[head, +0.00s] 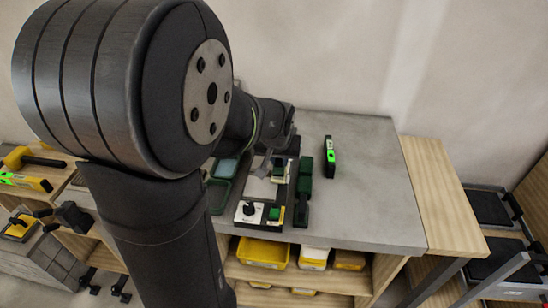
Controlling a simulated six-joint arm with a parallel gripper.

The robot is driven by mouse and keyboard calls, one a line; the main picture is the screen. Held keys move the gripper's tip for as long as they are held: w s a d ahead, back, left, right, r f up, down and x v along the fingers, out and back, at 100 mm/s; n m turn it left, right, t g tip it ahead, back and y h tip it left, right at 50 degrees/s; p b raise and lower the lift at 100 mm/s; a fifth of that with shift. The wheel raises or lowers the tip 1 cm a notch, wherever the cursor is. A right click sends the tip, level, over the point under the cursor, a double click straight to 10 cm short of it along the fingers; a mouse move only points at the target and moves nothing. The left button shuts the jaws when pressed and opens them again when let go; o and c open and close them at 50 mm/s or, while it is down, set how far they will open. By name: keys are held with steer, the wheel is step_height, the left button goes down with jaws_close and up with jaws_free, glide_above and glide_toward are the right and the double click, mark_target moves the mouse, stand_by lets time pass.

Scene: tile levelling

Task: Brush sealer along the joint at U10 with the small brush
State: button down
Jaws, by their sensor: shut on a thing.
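My gripper (270,158) is small in the head view, at the end of my arm above the grey worktop (365,190). It is over a dark tray (289,192) holding pale plates (260,188). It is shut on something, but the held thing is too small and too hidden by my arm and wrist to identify. I cannot make out the small brush as a separate thing. The joint at U10 and any label for it cannot be read here.
Dark green blocks (304,176) stand right of the tray, and a green bin (218,195) left. A black device with a green light (330,156) stands farther right. Yellow bins (263,251) are on the shelf below. Yellow tools (27,182) lie far left. The worktop's right side is clear.

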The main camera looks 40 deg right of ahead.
steer(key=shift+r, duration=4.05)
